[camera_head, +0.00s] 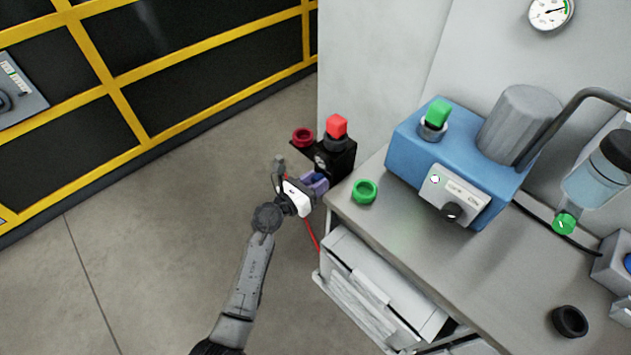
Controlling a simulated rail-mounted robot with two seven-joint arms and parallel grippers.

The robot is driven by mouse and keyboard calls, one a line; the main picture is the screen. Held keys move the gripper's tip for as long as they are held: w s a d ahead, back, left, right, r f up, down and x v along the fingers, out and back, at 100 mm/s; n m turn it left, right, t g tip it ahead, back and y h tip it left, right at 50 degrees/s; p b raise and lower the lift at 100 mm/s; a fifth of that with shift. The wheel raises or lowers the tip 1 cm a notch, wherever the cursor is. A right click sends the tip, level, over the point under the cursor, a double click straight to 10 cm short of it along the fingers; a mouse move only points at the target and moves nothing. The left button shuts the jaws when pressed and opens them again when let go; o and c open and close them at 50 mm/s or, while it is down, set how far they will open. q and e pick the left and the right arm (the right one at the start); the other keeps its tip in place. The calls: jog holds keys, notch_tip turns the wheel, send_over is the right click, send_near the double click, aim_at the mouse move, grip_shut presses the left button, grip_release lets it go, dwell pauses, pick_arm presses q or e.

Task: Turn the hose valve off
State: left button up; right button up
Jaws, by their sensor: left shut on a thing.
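My left gripper (316,184) is in front of a black box (342,163) at the left end of the bench. Its purple fingers are shut on a small blue part (319,179) low on the front of that box. The fingers hide most of this part, so I cannot tell for sure whether it is the hose valve's handle or how it is turned. A thin red hose (311,235) hangs below the gripper. My right gripper is not in view.
The floor at the left is clear.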

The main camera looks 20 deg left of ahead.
pick_arm(q)
jog(key=shift+r+n+p, duration=0.15)
jog(key=shift+n+p, duration=0.35)
jog(key=shift+p, duration=0.4)
jog(key=n+p, duration=0.4)
jog(key=shift+p, duration=0.3)
jog(key=n+p, duration=0.2)
jog(key=n, duration=0.1)
jog(key=n+p, duration=0.2)
jog(key=n, duration=0.2)
jog(key=shift+p, duration=0.35)
jog(key=n+p, duration=0.1)
jog(key=n, duration=0.2)
jog(key=shift+n, duration=0.3)
jog(key=shift+n+p, duration=0.65)
jog(key=shift+n, duration=0.45)
jog(key=shift+f, duration=0.2)
